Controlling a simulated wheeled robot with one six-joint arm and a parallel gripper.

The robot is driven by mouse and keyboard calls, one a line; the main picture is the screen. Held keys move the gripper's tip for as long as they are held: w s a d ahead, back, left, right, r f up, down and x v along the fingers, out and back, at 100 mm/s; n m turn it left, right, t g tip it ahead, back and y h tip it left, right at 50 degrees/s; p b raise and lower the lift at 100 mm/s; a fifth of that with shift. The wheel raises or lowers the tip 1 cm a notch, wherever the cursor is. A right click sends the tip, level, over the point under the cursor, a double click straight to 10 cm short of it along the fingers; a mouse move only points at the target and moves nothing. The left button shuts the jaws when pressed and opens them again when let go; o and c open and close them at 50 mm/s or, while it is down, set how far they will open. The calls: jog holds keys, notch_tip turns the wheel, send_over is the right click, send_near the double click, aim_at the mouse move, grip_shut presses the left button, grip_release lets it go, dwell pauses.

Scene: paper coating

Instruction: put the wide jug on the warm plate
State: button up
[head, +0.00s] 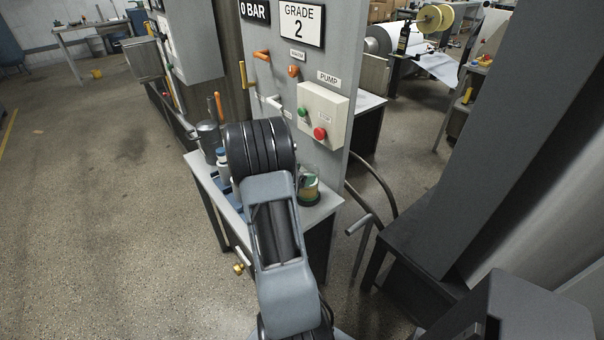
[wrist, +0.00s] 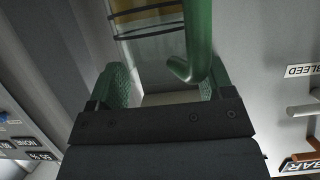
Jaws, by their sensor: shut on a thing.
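The wide jug (head: 309,182) is a clear vessel with yellowish contents and a dark greenish lower part, at the right end of the small bench in the head view. In the wrist view the jug (wrist: 150,47) shows as clear wall with dark bands, amber contents and a green curved handle. My gripper (wrist: 166,72) has its two green-padded fingers on either side of it and is shut on it. My arm hides the gripper in the head view. I cannot make out the warm plate for sure, nor whether the jug touches the bench.
The small bench (head: 321,211) carries a grey metal jug (head: 209,136) and white and blue items (head: 223,164) at its left. A grey panel behind has orange levers (head: 262,55) and a pump box (head: 322,117). A dark column stands at the right. Open floor lies left.

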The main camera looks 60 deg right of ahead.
jog(key=o, duration=1.3)
